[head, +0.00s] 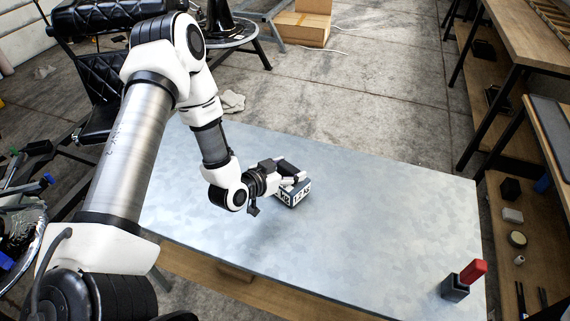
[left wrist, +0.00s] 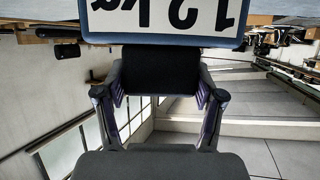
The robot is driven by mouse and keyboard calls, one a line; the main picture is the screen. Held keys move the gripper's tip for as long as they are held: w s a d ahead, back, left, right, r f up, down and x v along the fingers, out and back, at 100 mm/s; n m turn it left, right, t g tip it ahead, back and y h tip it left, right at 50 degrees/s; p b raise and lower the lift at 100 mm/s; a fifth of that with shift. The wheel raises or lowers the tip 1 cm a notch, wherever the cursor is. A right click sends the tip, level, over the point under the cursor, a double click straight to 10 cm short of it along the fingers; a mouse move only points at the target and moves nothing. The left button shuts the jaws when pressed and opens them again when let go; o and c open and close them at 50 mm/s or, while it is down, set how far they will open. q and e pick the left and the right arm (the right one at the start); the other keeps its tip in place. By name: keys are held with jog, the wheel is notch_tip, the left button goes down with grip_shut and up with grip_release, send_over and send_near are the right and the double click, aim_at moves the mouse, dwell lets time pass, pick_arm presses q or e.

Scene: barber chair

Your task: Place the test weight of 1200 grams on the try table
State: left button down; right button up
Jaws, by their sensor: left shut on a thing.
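The test weight (head: 292,197) is a dark blue block with white labels reading about 1.2 kg. In the head view it is over the middle of the grey metal-topped try table (head: 390,215). My left gripper (head: 289,180) is shut on the weight's dark upper part. I cannot tell whether its underside touches the table top. In the left wrist view the weight's label (left wrist: 160,18) shows upside down at the top edge, and the two fingers of my left gripper (left wrist: 160,85) close on a black part below it. My right gripper is not in view.
A red block (head: 473,271) and a dark block (head: 455,289) stand at the table's front right corner. A wooden bench (head: 530,35) with shelves is at the right. Black padded chair parts (head: 100,75) are at the left. The table's right half is mostly clear.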

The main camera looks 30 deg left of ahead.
pick_arm(q)
jog(key=shift+w+f, duration=0.1)
jog(key=shift+f, duration=0.2)
jog(key=shift+c, duration=0.7)
grip_release()
jog(key=p+v, duration=0.2)
jog(key=v, duration=1)
jog(key=shift+f, duration=0.1)
